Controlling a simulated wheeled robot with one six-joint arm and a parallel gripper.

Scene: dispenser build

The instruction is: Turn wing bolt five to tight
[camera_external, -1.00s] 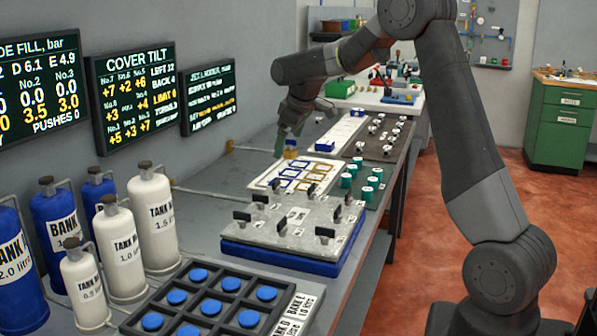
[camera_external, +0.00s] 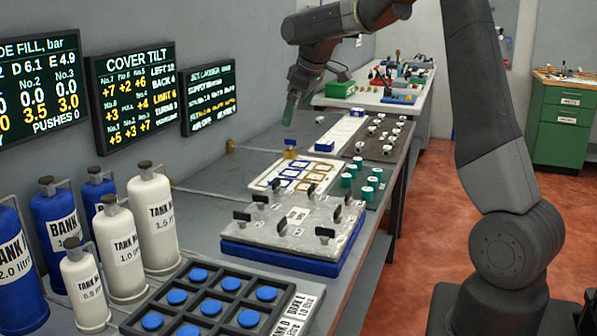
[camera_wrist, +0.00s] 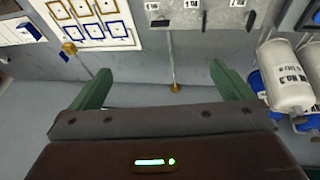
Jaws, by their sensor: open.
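The grey cover plate (camera_external: 270,240) lies on a blue base on the bench, with several black wing bolts (camera_external: 325,233) standing in it. The small labels beside the bolts are too small for me to tell which is number five. The near strip of the plate (camera_wrist: 215,18) shows at the top of the wrist view, with a few dark wings (camera_wrist: 249,21) on it. My gripper (camera_external: 291,112) is raised in the air beyond the plate, near the wall. In the wrist view my gripper (camera_wrist: 163,78) has its two green fingers wide apart with nothing between them.
White tanks (camera_external: 155,215) and blue tanks stand left of the plate. A black tray of blue buttons (camera_external: 210,308) is in front. A white board with coloured frames (camera_external: 298,172), a small yellow and blue item (camera_external: 290,149) and green cylinders (camera_external: 367,192) lie beyond the plate.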

